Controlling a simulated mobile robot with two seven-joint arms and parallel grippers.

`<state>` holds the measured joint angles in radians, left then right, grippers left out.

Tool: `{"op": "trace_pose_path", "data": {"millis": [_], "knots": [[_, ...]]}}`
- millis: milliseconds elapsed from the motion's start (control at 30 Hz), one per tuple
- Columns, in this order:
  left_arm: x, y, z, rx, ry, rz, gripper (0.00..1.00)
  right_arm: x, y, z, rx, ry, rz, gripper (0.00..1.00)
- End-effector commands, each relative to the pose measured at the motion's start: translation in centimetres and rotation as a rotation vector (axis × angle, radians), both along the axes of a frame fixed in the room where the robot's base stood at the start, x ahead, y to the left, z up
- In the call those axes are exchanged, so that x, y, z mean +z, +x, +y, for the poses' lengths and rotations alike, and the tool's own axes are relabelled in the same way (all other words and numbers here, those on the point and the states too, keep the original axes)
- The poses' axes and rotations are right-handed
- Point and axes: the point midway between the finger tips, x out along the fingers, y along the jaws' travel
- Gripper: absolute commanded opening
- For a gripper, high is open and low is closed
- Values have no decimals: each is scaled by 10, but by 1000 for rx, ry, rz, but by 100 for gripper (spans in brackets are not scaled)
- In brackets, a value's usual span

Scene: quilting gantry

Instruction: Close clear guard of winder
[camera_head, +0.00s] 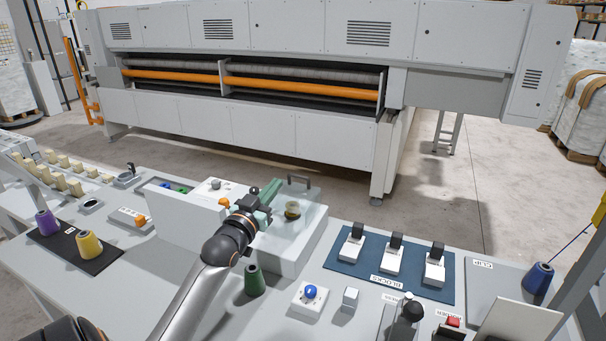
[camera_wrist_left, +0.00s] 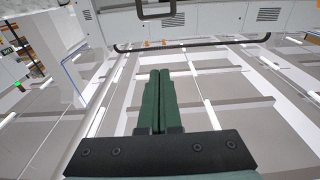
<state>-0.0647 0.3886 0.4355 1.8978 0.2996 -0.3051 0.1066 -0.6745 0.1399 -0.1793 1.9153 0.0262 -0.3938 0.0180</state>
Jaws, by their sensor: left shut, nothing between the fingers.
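The winder (camera_head: 284,262) is a white box on the console. Its clear guard (camera_head: 314,214) shows as a faint see-through panel, with a dark handle (camera_head: 298,180) at its upper edge. How far the guard stands open is hard to tell. A small yellowish bobbin (camera_head: 292,210) shows at the winder. My left gripper (camera_head: 274,188) has green fingers, shut and empty, just left of the handle; I cannot tell whether they touch the guard. In the left wrist view the closed fingers (camera_wrist_left: 161,76) point ahead, with a dark handle (camera_wrist_left: 157,10) beyond them. My right gripper is out of view.
A green cone (camera_head: 254,281) stands by my left forearm. A white upright panel (camera_head: 188,218) stands left of the gripper. A blue block panel (camera_head: 388,270) with several switches lies to the right. The large quilting machine (camera_head: 280,120) stands behind, across open floor.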

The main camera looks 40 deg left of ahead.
Motion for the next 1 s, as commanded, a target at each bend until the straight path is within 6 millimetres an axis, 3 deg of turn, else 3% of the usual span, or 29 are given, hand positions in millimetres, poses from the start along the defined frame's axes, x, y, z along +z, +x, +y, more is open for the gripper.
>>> {"op": "trace_pose_path", "data": {"millis": [633,733,1000], "knots": [[13,95,31,1,2,-1,0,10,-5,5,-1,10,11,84],[-8,98,31,1,-1,5,0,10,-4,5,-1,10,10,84],[-26,104,33,0,1,0,0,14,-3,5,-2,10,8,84]]}}
